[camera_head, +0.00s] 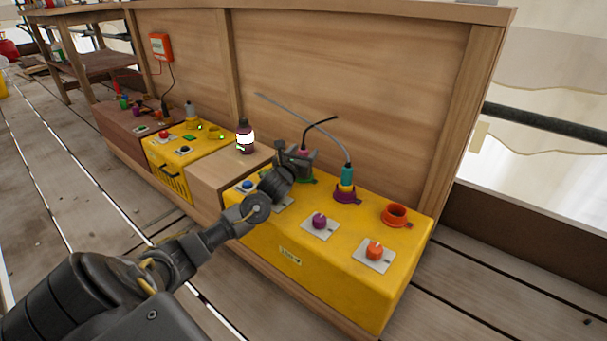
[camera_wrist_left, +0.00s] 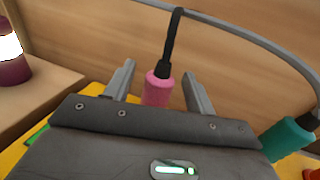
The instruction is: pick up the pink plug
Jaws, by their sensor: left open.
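The pink plug (camera_wrist_left: 156,90) stands upright with a black cable from its top in the left wrist view. In the head view only a bit of the plug (camera_head: 303,151) shows behind my gripper. My left gripper (camera_head: 302,157) is open over the yellow box (camera_head: 290,238). In the wrist view the left gripper's fingers (camera_wrist_left: 158,70) stand on both sides of the plug, with gaps visible. The plug's base is hidden by the gripper. A green ring (camera_head: 309,181) shows below the gripper; I cannot tell whether the plug sits in it. My right gripper is not in view.
A teal plug (camera_head: 347,175) with a grey cable stands right of the gripper in a purple ring (camera_head: 345,195). An empty orange socket (camera_head: 396,213), purple knob (camera_head: 320,221) and orange knob (camera_head: 374,250) are on the box. A dark bottle (camera_head: 244,137) stands left. A wooden panel (camera_head: 340,75) rises behind.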

